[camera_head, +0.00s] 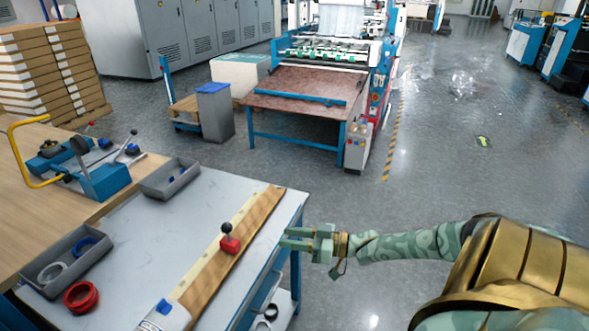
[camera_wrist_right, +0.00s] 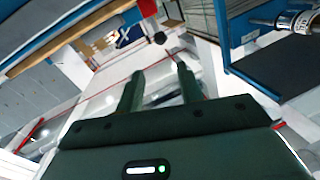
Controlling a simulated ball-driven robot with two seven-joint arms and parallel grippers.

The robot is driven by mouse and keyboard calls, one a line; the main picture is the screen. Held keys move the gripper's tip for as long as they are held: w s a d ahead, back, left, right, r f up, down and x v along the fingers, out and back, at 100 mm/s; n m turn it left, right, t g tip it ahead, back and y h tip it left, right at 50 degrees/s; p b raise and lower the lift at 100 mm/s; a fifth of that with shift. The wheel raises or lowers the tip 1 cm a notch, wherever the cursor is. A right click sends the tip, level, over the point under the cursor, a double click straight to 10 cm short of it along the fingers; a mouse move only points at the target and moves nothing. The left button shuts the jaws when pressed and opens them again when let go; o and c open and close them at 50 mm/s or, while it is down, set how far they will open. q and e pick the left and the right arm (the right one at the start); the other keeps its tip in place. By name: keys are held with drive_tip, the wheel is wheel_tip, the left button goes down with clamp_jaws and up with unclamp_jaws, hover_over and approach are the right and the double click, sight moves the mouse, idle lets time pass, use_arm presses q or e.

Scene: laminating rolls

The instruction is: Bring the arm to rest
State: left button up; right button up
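My right arm (camera_head: 410,243) comes in from the right in the head view, a green patterned forearm stretched out to the left. Its gripper (camera_head: 287,238) is beside the right edge of the grey worktable (camera_head: 190,205) and looks just clear of it. In the right wrist view, the two dark fingers of the right gripper (camera_wrist_right: 160,72) stand apart with nothing between them. My left gripper and left arm are not in view.
On the worktable are a wooden strip (camera_head: 245,245) with a red-based knob (camera_head: 230,243), grey trays (camera_head: 170,178) and red rings (camera_head: 81,297). A blue-framed machine (camera_head: 310,85) stands behind. Open floor (camera_head: 460,150) lies to the right.

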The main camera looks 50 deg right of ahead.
drive_tip(key=shift+s+d, duration=0.1)
drive_tip(key=shift+s, duration=0.05)
idle(0.5)
drive_tip(key=s+d+f+n+g+h, duration=0.15)
drive_tip(key=d+f+h, duration=0.25)
drive_tip(key=f, duration=0.5)
drive_tip(key=s+d+f+n+g+h, duration=0.1)
drive_tip(key=s+d+f+g+h, duration=0.25)
drive_tip(key=f, duration=0.55)
drive_tip(key=s+a+f+g+h, duration=0.1)
drive_tip(key=s+f+g+h, duration=0.2)
drive_tip(key=s+f, duration=0.75)
drive_tip(key=s+a+f+m+g, duration=0.1)
drive_tip(key=s+a+f+g, duration=0.3)
drive_tip(key=s, duration=0.5)
drive_tip(key=s+a+f+g, duration=0.1)
drive_tip(key=s+a+f, duration=0.5)
drive_tip(key=s+f, duration=0.15)
drive_tip(key=s+a+f+m+g+y, duration=0.1)
drive_tip(key=s+a+g, duration=0.1)
drive_tip(key=s+a, duration=0.9)
drive_tip(key=a, duration=0.3)
drive_tip(key=shift+s+m, duration=0.35)
